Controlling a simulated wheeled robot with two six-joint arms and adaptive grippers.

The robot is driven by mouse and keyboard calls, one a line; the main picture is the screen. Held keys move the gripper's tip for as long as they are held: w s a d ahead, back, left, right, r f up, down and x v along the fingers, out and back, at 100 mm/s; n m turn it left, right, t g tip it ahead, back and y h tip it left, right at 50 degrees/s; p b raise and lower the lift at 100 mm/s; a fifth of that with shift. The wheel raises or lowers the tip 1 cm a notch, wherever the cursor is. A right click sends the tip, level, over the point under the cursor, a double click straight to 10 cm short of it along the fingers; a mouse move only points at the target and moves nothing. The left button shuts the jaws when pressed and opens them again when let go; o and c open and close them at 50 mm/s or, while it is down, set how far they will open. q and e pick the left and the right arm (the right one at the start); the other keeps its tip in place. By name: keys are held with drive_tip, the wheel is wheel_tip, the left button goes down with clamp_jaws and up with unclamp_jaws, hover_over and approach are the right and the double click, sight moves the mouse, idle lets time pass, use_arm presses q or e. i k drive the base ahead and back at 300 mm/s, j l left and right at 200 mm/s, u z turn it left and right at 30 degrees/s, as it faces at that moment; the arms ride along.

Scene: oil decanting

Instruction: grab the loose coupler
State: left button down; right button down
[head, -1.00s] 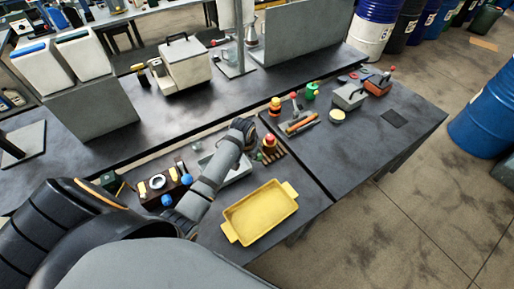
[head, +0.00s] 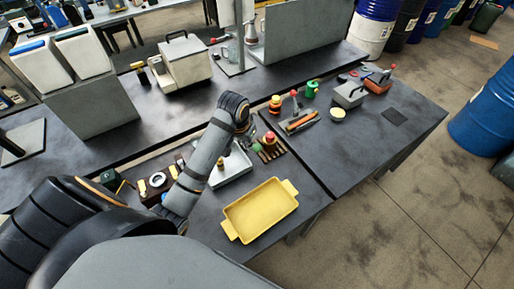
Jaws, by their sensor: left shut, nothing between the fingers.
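A grey tray (head: 233,178) stands on the near dark table, partly hidden behind my left arm. A small brass-coloured piece (head: 221,163) shows in it beside the arm; it may be the loose coupler, but it is too small to be sure. My left gripper (head: 246,132) is at the end of the arm, above the far side of the tray and left of a red-topped fitting (head: 269,139). It is shut and empty, apart from the brass-coloured piece. Its fingertips are small and partly hidden. My right gripper is not in view.
A yellow tray (head: 232,224) lies empty at the near table edge. A dark rack with a white ring (head: 157,180) is left of my arm. Orange and green fittings (head: 311,88) and tools (head: 301,121) stand right. A white box (head: 184,65) stands on the rear bench.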

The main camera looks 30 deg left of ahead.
sight(220, 165)
drive_tip(key=k+l, duration=1.05)
drive_tip(key=k, duration=0.25)
